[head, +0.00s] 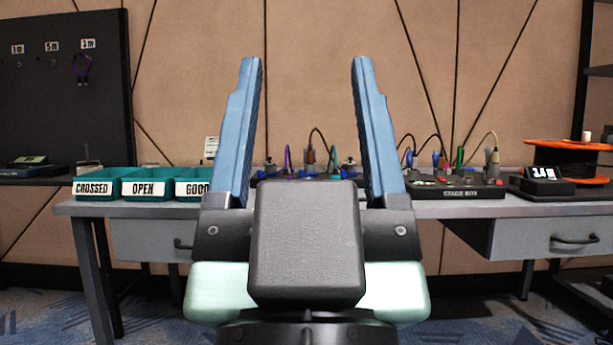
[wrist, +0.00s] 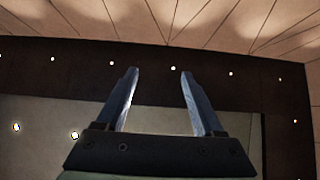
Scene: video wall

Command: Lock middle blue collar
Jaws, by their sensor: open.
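My gripper (head: 308,130) is open and empty in the middle of the head view, raised in front of the workbench. Its two blue fingers stand upright and wide apart. Between and beside them, at the back of the bench, are small connectors with blue parts (head: 349,168) and cables. They are small and partly hidden by my gripper, so I cannot tell which one is the middle blue collar. In the wrist view my gripper (wrist: 156,72) also shows open, with only a dark wall band and the ceiling beyond it.
Teal bins marked CROSSED (head: 92,188), OPEN (head: 144,188) and GOOD stand on the bench's left. A black box (head: 455,190) with cables and an orange spool (head: 568,146) are on the right. A grey drawer (head: 545,237) hangs under the bench (head: 440,209). A dark pegboard (head: 62,95) is at far left.

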